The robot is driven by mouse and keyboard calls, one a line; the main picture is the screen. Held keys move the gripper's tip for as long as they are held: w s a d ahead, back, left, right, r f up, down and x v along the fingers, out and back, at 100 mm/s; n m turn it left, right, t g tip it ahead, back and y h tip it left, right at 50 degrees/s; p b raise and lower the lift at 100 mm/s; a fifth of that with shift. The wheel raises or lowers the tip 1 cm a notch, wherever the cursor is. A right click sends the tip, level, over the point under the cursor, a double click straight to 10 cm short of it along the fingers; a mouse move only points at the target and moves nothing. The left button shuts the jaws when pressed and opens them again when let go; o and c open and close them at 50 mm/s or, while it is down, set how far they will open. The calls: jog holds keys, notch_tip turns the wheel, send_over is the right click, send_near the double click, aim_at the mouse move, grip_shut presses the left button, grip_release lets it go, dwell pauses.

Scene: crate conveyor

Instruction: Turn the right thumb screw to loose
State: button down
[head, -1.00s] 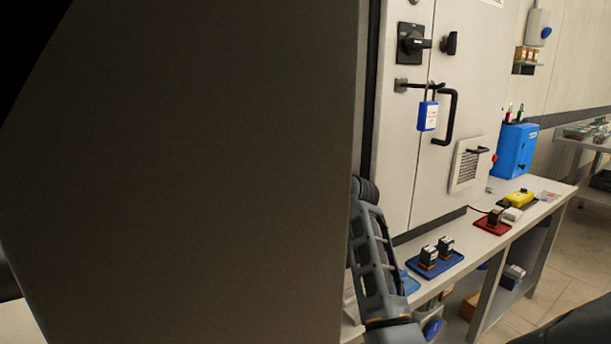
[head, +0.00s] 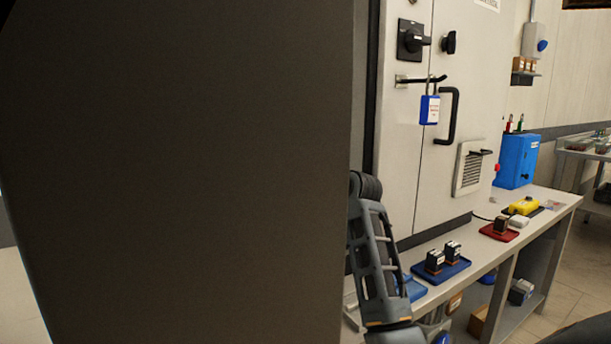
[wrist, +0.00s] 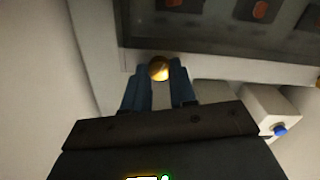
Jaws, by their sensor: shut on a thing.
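In the wrist view a round brass thumb screw (wrist: 159,68) sits on the pale frame just below a dark panel. My gripper (wrist: 160,76) has its two blue-grey fingers on either side of the screw and is shut on it. Which way the screw is turned cannot be read. In the head view my gripper and the screw are hidden behind a large dark panel.
In the wrist view a dark panel (wrist: 220,40) with reddish marks lies above the screw, and a white box with a blue button (wrist: 280,129) is at the right. The head view shows a cabinet (head: 420,180), a blue tray (head: 455,268) and a red tray (head: 512,235) on a bench.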

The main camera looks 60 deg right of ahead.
jog(key=shift+f+n+b, duration=0.25)
jog(key=shift+n+b, duration=0.25)
jog(key=shift+n, duration=0.6)
jog(key=shift+f+n+b, duration=0.2)
jog(key=shift+n+b, duration=0.3)
jog(key=shift+n, duration=0.6)
jog(key=shift+d, duration=0.1)
jog(key=c, duration=1.2)
grip_release()
jog(key=shift+o, duration=1.4)
jog(key=shift+r, duration=0.3)
jog(key=v, duration=0.7)
jog(key=shift+s+a+p, duration=0.3)
